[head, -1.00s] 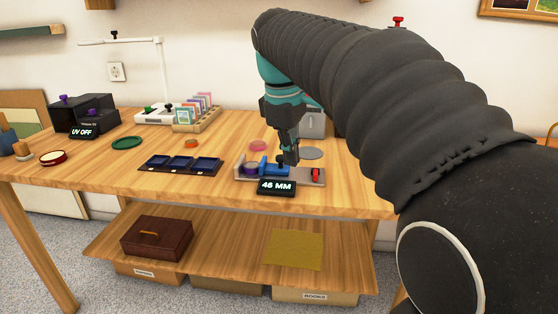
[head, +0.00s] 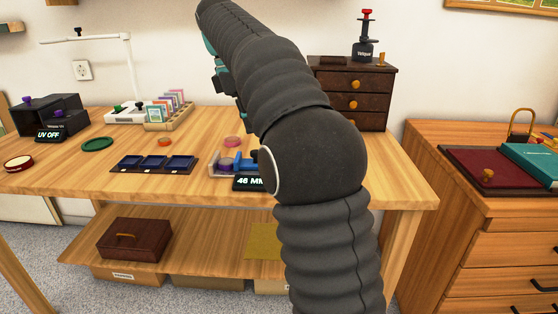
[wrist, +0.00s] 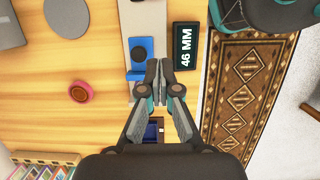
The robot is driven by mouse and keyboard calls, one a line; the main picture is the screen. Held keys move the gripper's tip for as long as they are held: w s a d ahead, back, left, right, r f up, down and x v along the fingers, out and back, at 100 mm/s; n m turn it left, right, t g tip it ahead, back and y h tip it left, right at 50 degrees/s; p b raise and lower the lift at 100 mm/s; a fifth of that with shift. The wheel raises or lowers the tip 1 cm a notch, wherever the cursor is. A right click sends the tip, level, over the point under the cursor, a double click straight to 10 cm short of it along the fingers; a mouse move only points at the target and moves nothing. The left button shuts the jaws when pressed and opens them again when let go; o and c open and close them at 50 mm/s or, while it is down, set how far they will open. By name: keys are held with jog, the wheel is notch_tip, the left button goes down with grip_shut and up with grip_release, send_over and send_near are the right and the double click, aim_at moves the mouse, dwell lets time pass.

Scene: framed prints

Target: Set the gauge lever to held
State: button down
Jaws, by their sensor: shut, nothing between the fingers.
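The gauge stands on the workbench. In the head view its blue slide (head: 247,162) and a purple round piece (head: 226,165) show left of my arm. Its display (head: 249,182) reads 46 MM. The gauge's right end, where a red lever showed earlier, is hidden behind my arm. In the wrist view I see the grey gauge base (wrist: 146,15), the blue slide (wrist: 140,48) with a dark knob, and the display (wrist: 186,46). No red lever shows there. My gripper (wrist: 160,68) is shut and empty, overlapping the slide's edge in that view. I cannot tell its height.
A three-part blue tray (head: 154,163) lies left of the gauge. A pink disc (head: 233,142) lies behind it. A dark drawer chest (head: 352,95) stands at the back right, with a stamp on top. A separate wooden cabinet (head: 480,215) stands right of the bench.

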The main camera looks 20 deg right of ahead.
jog(key=b+x, duration=0.3)
jog(key=x, duration=0.7)
jog(key=shift+f, duration=0.2)
jog(key=shift+s+d+r, duration=0.1)
jog(key=shift+s+d, duration=0.15)
jog(key=shift+d, duration=0.35)
jog(key=shift+s+d+r, duration=0.1)
jog(key=shift+s+d, duration=0.15)
jog(key=shift+d, duration=0.35)
jog(key=shift+s+d, duration=0.25)
jog(key=shift+d, duration=0.45)
jog(key=shift+s, duration=0.1)
